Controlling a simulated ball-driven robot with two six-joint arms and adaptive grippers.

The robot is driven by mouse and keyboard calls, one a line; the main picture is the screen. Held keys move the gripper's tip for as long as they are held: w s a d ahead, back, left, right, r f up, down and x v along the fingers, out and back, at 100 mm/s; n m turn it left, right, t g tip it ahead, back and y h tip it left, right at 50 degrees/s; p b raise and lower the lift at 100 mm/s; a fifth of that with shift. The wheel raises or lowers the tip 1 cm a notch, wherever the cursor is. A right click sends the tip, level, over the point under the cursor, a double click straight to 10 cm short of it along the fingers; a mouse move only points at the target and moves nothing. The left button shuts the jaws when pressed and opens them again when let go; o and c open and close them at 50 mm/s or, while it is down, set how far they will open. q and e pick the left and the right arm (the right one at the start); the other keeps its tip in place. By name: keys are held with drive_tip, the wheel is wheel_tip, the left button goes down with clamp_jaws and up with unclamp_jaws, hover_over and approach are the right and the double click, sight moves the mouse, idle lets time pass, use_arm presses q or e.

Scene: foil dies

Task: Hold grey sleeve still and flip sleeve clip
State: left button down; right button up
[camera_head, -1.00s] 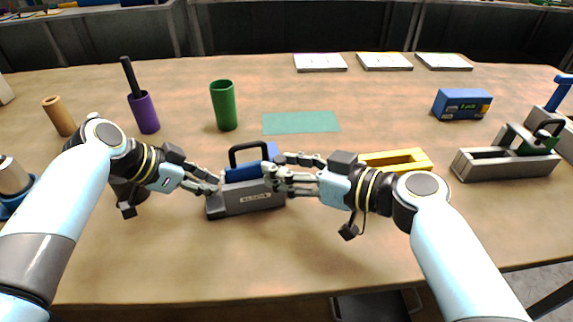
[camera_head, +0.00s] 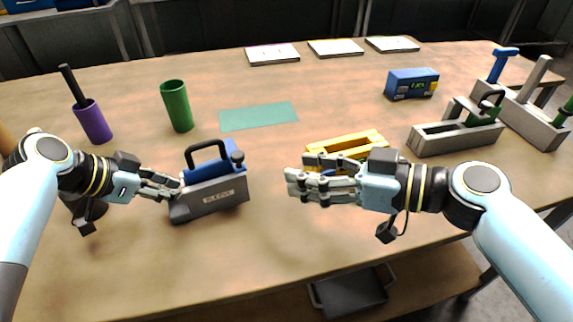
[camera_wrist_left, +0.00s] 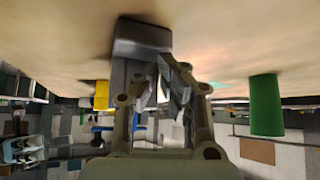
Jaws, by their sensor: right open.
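The grey sleeve (camera_head: 212,197) stands on the table at centre left, with a label on its front. A blue block with a black loop handle (camera_head: 205,150) sits in it. A dark knobbed piece, perhaps the sleeve clip (camera_head: 238,158), stands up at its right end. My left gripper (camera_head: 170,189) is at the sleeve's left end, its fingers closed on it. In the left wrist view the sleeve (camera_wrist_left: 143,35) reaches in between the fingers (camera_wrist_left: 155,75). My right gripper (camera_head: 297,173) is open and empty, to the right of the sleeve and apart from it.
A yellow tray (camera_head: 345,146) is behind my right gripper. A green cup (camera_head: 177,106) and purple holder (camera_head: 93,122) stand at back left. A teal mat (camera_head: 258,116) lies behind the sleeve. A blue box (camera_head: 411,82) and grey fixtures (camera_head: 455,137) are at right.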

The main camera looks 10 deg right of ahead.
use_arm(q)
drive_tip(key=shift+s+f, duration=0.1)
idle(0.4)
wheel_tip(320, 180, up, 7)
drive_tip(key=p, duration=0.6)
drive_tip(key=shift+p, duration=0.3)
